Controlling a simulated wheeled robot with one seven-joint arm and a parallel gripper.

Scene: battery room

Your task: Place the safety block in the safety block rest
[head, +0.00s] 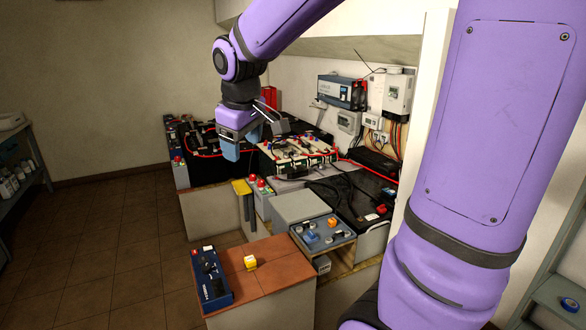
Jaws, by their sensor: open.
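A small yellow block (249,263) stands on the reddish-brown top of the low front cabinet; it may be the safety block. A yellow piece (241,187) is on the corner of the pale bench farther back. I cannot tell which thing is the safety block rest. My gripper (231,151) hangs from the purple arm, high above and behind the yellow block, near the black batteries. It is open and apart from the yellow block. Its blue lower part shows, but the gap between the fingers is hard to make out.
A dark blue case (211,276) lies along the left edge of the reddish-brown top (268,284). A grey tray (338,238) with several small blue and orange parts is to the right. Batteries and red cables (345,160) crowd the back bench. The tiled floor (110,235) at left is clear.

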